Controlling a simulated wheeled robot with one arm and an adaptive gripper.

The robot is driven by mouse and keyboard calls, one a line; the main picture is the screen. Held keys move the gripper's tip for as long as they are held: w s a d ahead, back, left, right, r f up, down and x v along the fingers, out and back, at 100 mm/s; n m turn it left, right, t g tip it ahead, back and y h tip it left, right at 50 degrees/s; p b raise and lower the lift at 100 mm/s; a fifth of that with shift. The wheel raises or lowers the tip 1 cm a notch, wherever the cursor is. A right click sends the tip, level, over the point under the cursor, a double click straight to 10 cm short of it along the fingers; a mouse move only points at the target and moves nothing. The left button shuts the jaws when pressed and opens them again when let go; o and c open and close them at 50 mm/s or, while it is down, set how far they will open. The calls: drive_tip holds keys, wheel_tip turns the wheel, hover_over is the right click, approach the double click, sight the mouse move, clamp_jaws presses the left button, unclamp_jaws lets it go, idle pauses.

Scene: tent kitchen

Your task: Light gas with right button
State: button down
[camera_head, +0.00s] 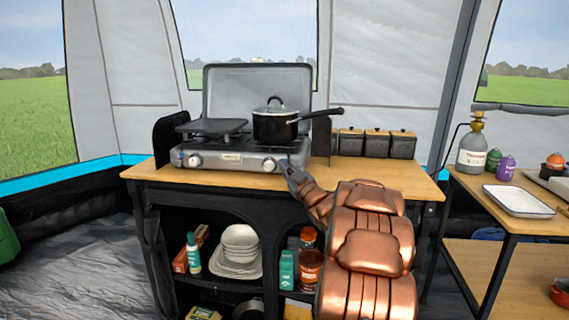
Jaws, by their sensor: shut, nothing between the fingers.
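A grey two-burner camping stove (230,156) stands on the wooden table with its lid raised behind it. Its left knob (193,161) and right knob (270,164) are on the front face. A black pot with a lid (275,122) sits on the right burner, its handle pointing right. My gripper (286,168) is at the front right corner of the stove, just right of the right knob. It looks shut and empty. I cannot tell whether it touches the stove or the knob. No flame is visible under the pot.
The wooden table top (415,182) has free room at right front. Several dark canisters (376,143) stand behind. A gas bottle (473,147) and a white tray (519,201) are on the right side table. Shelves below hold bowls (240,240) and bottles.

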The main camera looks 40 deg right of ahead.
drive_tip(key=shift+w+d, duration=0.1)
drive_tip(key=shift+w+d, duration=0.15)
drive_tip(key=shift+d, duration=0.1)
drive_tip(key=shift+w+d+p, duration=0.1)
drive_tip(key=shift+p, duration=0.2)
idle(0.4)
